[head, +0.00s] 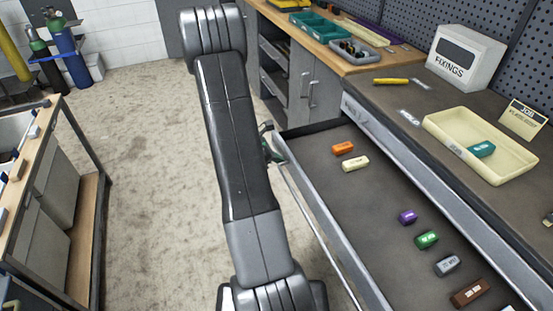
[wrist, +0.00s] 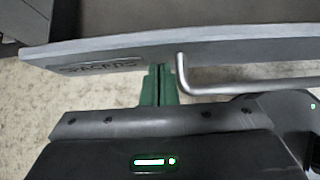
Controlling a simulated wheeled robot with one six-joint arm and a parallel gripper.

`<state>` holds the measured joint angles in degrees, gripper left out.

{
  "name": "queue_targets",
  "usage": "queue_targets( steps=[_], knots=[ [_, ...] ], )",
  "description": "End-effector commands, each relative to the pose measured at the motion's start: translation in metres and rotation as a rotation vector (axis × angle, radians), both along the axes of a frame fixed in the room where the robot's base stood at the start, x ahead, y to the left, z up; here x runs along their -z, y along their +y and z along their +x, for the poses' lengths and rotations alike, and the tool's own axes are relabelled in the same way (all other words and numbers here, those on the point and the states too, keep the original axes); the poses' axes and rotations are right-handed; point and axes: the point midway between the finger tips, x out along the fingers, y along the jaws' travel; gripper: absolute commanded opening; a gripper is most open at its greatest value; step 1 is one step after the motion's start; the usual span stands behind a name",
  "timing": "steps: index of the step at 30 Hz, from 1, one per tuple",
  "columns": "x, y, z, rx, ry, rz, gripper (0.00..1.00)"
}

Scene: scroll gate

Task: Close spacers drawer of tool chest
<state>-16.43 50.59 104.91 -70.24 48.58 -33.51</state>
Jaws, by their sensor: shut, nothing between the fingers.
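The spacers drawer (head: 370,205) of the tool chest (head: 400,100) stands pulled out at the right in the head view, with several coloured blocks lying in it. In the wrist view its front panel (wrist: 220,49) crosses the top, with a dark label (wrist: 100,66) and a silver bar handle (wrist: 240,88). My gripper (wrist: 158,72) has its green fingers shut and empty, with the tips at the drawer front between label and handle. I cannot tell whether they touch it. In the head view my arm hides most of the gripper; a bit of green shows beside the drawer's far corner.
On the chest top are a cream tray (head: 440,133) with a green block, a white FIXINGS box (head: 462,62) and a yellow-handled tool (head: 392,81). A grey cabinet (head: 310,85) stands beyond the drawer. A workbench (head: 85,200) is at left; the floor between is clear.

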Motion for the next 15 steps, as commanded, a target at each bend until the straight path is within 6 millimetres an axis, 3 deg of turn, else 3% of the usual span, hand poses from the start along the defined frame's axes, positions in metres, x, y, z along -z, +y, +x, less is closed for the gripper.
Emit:
queue_targets(
  steps=[8, 15],
  knots=[
    [0.001, -0.019, 0.006, 0.005, -0.001, -0.001, 0.00],
    [0.002, -0.069, 0.024, 0.008, -0.004, -0.002, 0.00]
  ],
)
